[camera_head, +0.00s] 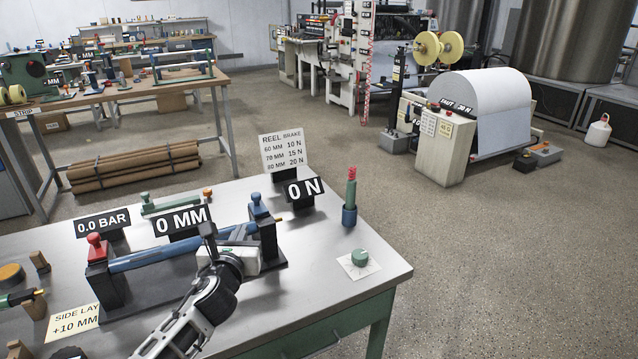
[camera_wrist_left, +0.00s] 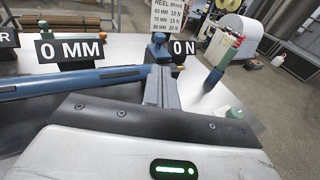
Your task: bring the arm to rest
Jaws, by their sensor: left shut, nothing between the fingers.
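My left arm reaches in from the bottom of the head view. Its gripper (camera_head: 208,236) is over the metal bench, in front of the blue roller (camera_head: 150,259) on its dark stand. In the left wrist view the fingers (camera_wrist_left: 160,82) are together with nothing between them, and the blue roller (camera_wrist_left: 75,80) runs beside them on the left. I cannot tell whether the fingers touch the roller. My right gripper is not in view.
Open floor lies to the right.

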